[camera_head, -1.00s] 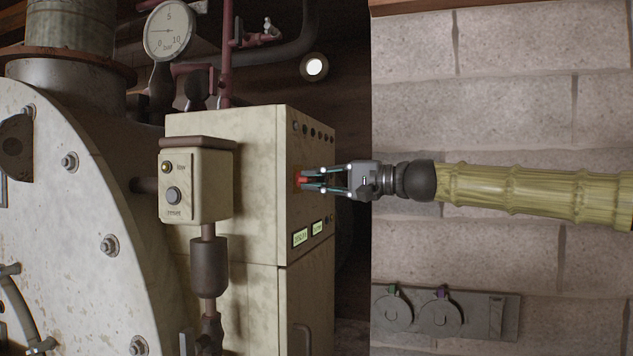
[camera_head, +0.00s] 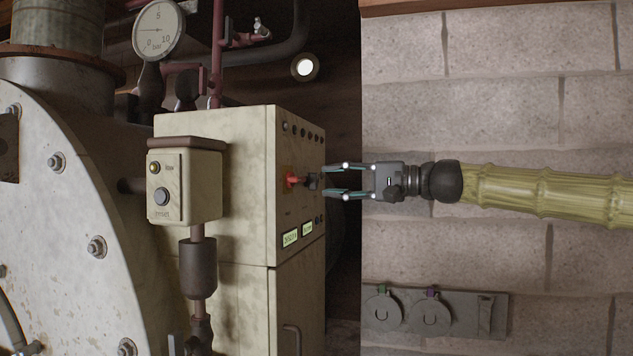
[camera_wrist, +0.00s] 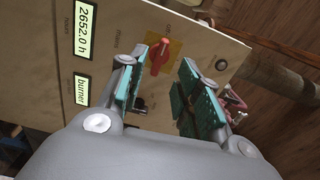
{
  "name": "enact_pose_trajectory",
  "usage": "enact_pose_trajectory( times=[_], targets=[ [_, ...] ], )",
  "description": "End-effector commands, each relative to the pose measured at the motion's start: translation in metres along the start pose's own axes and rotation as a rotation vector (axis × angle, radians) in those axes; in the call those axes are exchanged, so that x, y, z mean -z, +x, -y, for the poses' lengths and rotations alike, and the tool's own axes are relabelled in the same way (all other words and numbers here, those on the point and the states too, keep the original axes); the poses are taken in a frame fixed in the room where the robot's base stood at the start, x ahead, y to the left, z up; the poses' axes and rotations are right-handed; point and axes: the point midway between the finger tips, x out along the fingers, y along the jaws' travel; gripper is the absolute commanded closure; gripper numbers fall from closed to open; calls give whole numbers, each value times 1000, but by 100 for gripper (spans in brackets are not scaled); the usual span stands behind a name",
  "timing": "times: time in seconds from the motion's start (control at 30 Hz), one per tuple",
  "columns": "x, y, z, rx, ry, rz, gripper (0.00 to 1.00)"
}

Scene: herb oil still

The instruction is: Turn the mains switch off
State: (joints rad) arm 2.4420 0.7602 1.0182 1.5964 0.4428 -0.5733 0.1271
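The mains switch is a red rotary handle (camera_wrist: 160,57) on a yellow plate (camera_wrist: 176,48), beside the printed word "Mains" in the wrist view. The handle's narrow end points toward a small label at the plate's upper edge, too small to read surely. In the head view the red handle (camera_head: 292,180) sits on the side face of the cream cabinet (camera_head: 256,235). My gripper (camera_head: 328,181) is open and empty, just right of the handle and apart from it. In the wrist view its teal-padded fingers (camera_wrist: 160,80) stand apart, with the handle beyond the gap.
A dark knob (camera_head: 312,181) sits between the handle and my fingertips in the head view. Two lit displays (camera_head: 290,238) are below. A post-mounted box (camera_head: 185,185) with a yellow lamp stands left. A stone wall (camera_head: 480,110) with a grey socket panel (camera_head: 435,312) is at right.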

Motion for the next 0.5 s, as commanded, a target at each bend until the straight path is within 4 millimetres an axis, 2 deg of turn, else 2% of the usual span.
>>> enact_pose_trajectory(
  times=[0.1,0.23,0.5],
  targets=[
    [0,-22,1,2,-1,-3,66],
    [0,-38,0,1,0,-1,66],
    [0,-52,0,0,-1,0,66]
  ],
)
